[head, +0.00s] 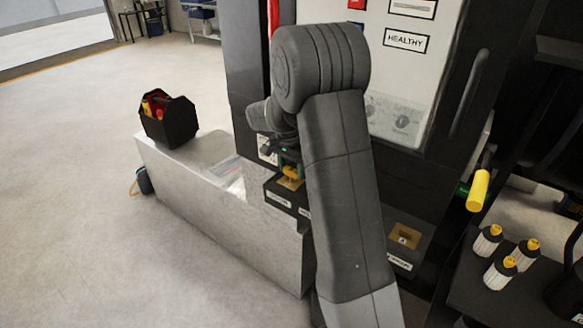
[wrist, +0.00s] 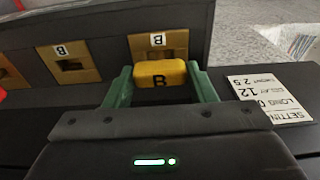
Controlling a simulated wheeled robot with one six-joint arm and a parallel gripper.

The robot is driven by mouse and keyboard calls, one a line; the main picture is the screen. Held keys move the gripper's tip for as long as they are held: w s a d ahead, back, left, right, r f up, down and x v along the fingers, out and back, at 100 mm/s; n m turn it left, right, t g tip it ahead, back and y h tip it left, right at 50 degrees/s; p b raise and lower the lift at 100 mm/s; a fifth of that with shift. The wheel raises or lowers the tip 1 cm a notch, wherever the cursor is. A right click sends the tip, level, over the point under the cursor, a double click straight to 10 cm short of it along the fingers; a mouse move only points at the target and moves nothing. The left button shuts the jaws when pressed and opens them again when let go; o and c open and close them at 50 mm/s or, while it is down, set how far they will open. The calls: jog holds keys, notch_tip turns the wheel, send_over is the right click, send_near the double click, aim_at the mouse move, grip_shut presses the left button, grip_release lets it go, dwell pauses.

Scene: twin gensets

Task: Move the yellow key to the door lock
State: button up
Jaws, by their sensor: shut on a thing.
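In the head view, my gripper (head: 289,163) and the yellow key (head: 291,173) show small at the cabinet's left side, partly hidden by my arm. I cannot tell which lock is the door lock.
More brass plates stand left in the wrist view, one labelled B (wrist: 72,65). Another brass plate (head: 403,236) is on the cabinet's lower right. A black tool caddy (head: 168,120) sits on a grey ledge (head: 215,215). A yellow handle (head: 478,190) juts out at right.

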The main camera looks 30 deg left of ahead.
aim_at(292, 169)
jog(key=shift+f, duration=0.3)
jog(key=o, duration=1.2)
jog(key=shift+c, duration=0.2)
jog(key=shift+r+p, duration=0.8)
jog(key=shift+r, duration=3)
